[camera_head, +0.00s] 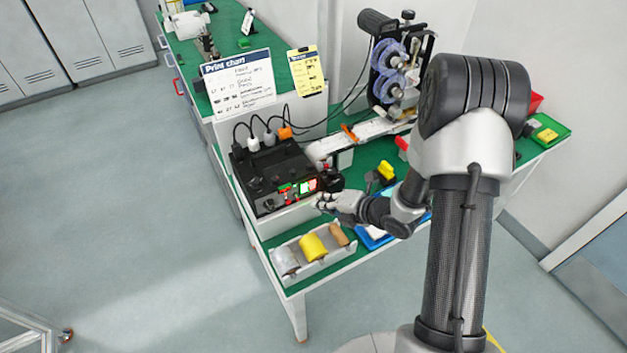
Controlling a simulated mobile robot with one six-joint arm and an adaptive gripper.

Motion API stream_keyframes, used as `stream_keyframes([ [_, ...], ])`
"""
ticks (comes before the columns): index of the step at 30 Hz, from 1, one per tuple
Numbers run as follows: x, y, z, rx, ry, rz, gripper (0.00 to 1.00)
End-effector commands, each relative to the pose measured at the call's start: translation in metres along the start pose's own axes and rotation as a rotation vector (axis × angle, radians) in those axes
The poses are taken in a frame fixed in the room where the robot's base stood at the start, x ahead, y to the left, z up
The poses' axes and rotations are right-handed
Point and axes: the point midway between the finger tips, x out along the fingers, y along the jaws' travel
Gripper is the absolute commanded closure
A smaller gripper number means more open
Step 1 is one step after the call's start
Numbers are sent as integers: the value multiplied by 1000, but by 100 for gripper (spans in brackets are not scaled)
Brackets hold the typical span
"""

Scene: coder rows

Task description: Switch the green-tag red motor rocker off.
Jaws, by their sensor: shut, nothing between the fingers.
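The black control box (268,168) sits on a pale stand on the green bench, left of my gripper. At its front right corner is a red rocker with bright green around it (308,186). A smaller red and green patch (285,191) lies just left of it. I cannot read the labels or tell either rocker's position. My gripper (322,203) is shut and empty, just right of and below the rocker in the picture. I cannot tell whether its tips touch the box.
A white tray (284,243) with clear, yellow and brown rolls stands in front of the box. A print chart (239,84) and a yellow sheet (307,70) stand behind it, near cables. A machine with blue reels (389,68) is at the back.

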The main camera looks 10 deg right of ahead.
Motion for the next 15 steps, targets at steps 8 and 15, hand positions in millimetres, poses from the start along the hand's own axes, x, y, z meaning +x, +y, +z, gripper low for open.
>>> stream_keyframes([
  [8, 13, 8, 8, 0, 0, 0, 100],
  [15, 14, 9, 9, 0, 0, 0, 100],
])
